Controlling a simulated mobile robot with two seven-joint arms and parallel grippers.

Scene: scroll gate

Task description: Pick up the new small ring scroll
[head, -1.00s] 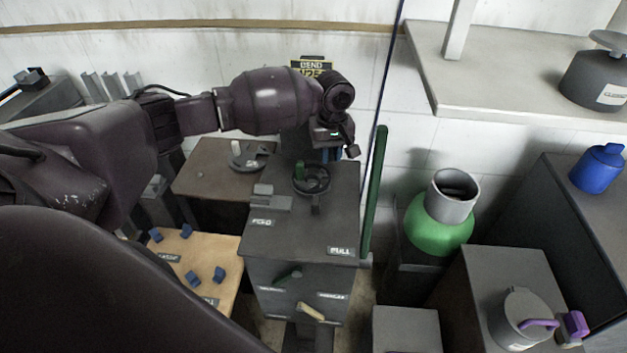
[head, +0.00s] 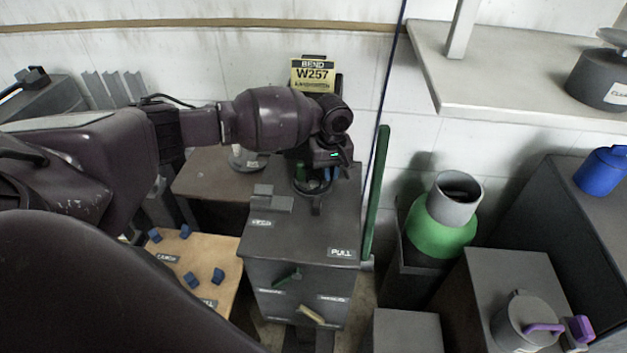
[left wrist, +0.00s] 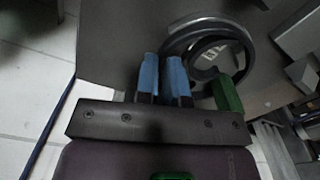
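A dark round ring (head: 313,190) with an upright green piece (head: 300,172) sits on top of the grey cabinet (head: 285,230) in the head view. I cannot tell from its looks whether it is the new small ring scroll. The ring (left wrist: 194,33) and green piece (left wrist: 228,92) also show in the left wrist view. My left gripper (head: 332,172) is low over the ring's far right side, its blue fingers pointing down. My right gripper is out of view.
A grey block (head: 272,200) stands left of the ring on the cabinet. A tan table (head: 205,255) with several blue pieces is at the lower left. A tall green bar (head: 376,195) rises right of the cabinet. A yellow W257 sign (head: 313,75) is behind my arm.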

